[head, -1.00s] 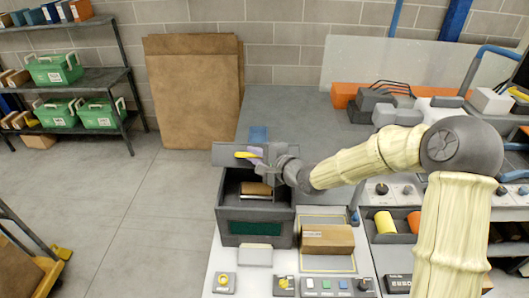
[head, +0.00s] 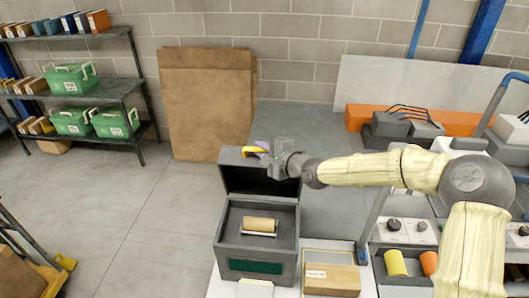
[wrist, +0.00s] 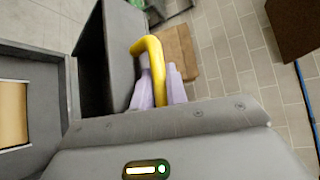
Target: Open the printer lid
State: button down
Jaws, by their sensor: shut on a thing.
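The dark grey printer (head: 256,268) stands on the work surface in the head view. Its lid (head: 236,180) is raised and upright at the back, and the bay below shows a tan roll (head: 259,226). The yellow lid handle (head: 254,150) is at the lid's top edge. My gripper (head: 266,150) is there, its pale fingers closed on the handle. In the wrist view the yellow handle (wrist: 154,60) passes between my two lilac fingers (wrist: 161,88). The lid (wrist: 124,50) also shows there, with the open bay and part of the roll (wrist: 13,115) at left.
A cardboard box (head: 331,279) lies right of the printer. Yellow and orange rolls (head: 396,263) sit in a bin farther right. Brown boards (head: 207,105) lean on the back wall. A rack with green crates (head: 70,78) stands at left. The floor at left is mostly clear.

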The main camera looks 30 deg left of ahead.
jog(key=c, duration=1.7)
grip_release()
jog(key=shift+d, duration=0.1)
jog(key=b+v, duration=0.5)
jog(key=v, duration=1.2)
jog(key=shift+d, duration=0.15)
